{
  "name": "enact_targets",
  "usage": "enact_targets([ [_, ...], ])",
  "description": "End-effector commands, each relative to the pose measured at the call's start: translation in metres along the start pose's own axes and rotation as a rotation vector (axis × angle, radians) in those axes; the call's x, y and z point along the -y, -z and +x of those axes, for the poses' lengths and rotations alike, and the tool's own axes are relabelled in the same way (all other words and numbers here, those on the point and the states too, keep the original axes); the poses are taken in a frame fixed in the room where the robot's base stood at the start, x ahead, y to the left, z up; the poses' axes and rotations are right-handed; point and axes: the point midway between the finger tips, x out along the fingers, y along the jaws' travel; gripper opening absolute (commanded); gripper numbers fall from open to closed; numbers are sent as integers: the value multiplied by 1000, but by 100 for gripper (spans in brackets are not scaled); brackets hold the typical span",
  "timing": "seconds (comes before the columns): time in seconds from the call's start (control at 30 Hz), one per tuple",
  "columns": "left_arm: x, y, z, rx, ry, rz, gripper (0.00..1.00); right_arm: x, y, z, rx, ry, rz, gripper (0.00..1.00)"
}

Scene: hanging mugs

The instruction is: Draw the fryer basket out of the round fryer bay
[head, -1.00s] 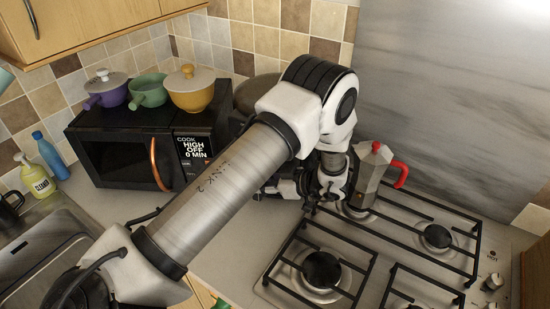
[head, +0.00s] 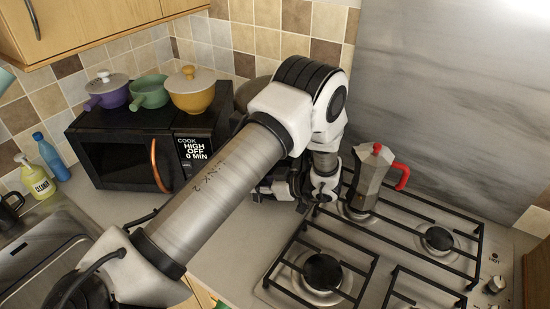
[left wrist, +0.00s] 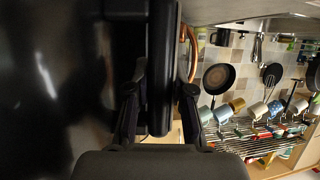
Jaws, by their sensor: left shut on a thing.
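The round fryer (head: 258,90) stands in the back corner, right of the microwave, mostly hidden behind my left arm. Only its grey-brown top shows in the head view. My left gripper (head: 282,188) is low in front of it, between the microwave and the stove, partly covered by my own arm. In the left wrist view my left gripper (left wrist: 161,95) has its fingers on both sides of a black upright handle (left wrist: 160,60), shut on it. A large glossy dark surface (left wrist: 50,90) fills the left of that view. The basket itself is hidden. My right gripper is out of view.
The black microwave (head: 122,158) with pots on top is close on the left. A moka pot (head: 371,178) with a red handle stands on the gas stove (head: 262,283), close right of my wrist. Some bare counter (head: 225,262) shows in front.

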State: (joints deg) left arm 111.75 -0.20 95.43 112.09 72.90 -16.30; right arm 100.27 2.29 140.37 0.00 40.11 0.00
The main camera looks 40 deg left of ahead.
Motion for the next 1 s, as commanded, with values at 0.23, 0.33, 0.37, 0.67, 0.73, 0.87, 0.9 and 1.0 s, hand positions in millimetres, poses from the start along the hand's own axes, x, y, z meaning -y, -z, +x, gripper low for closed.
enact_targets([
  [0.23, 11, 2, -1, 1, 0, 4, 0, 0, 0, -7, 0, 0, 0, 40],
  [0.33, 20, 2, -1, 1, 1, 5, 0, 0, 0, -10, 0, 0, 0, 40],
  [0.37, 23, 2, -1, 0, 1, 4, 0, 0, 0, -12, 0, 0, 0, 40],
  [0.67, 48, 4, -2, -1, 1, 3, 0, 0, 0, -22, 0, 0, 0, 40],
  [0.73, 54, 5, -2, -1, 1, 3, 0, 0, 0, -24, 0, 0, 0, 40],
  [0.87, 65, 5, -2, 0, 1, 2, 0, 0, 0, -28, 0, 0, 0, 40],
  [0.9, 69, 5, -2, -1, 1, 2, 0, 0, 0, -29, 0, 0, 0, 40],
  [1.0, 75, 5, -2, -1, 0, 1, 0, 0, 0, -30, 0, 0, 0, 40],
])
